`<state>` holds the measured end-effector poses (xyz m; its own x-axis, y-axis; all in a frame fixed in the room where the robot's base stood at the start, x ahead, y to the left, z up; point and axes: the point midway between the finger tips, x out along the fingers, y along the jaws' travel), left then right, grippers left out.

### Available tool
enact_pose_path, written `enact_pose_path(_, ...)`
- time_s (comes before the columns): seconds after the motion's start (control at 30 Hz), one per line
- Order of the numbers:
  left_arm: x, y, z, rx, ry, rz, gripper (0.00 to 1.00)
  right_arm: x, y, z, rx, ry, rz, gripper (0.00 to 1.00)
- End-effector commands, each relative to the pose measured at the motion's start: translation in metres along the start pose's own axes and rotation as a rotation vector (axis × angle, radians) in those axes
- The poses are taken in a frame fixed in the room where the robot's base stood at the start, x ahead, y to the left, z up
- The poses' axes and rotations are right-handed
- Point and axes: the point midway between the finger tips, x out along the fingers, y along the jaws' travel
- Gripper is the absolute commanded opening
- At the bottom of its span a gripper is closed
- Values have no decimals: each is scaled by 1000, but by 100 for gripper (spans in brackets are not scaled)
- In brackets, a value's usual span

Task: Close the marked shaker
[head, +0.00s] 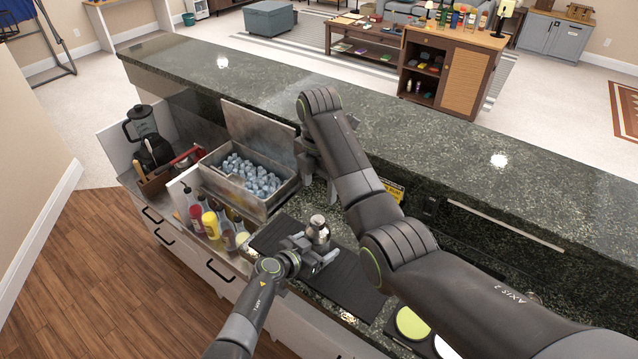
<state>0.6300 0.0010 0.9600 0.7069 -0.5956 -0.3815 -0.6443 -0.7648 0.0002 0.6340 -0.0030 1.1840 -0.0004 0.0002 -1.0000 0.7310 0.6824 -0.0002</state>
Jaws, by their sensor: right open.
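A silver metal shaker (318,227) stands upright on the dark mat (355,287) of the lower counter. Its top narrows to a small rounded end; I cannot tell if a separate cap is seated there. I see no mark on it. My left gripper (314,256) is low at the near side of the shaker, its fingers close against the lower body. I cannot tell if they grip it. My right gripper (311,172) is open, beyond the shaker, beside the ice bin's right end. My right arm partly hides it, and I see nothing held in it.
An ice bin (291,190) with its lid raised stands left of the shaker. Bottles, including a yellow one (211,222), stand in a rack in front of it. A blender (145,125) is farther left. The raised granite bar top (470,165) runs behind.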

Motion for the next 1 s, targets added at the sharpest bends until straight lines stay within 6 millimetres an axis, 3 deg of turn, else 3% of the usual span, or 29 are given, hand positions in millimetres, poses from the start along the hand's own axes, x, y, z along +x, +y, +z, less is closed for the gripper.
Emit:
enact_pose_path(0.37, -30, 0, 2, 2, -1, -3, 79, 6, 0, 0, 0, 0, 0, 62)
enact_pose_path(1.0, -125, -1, 2, 0, -3, -3, 79, 3, 0, 0, 0, 0, 0, 62)
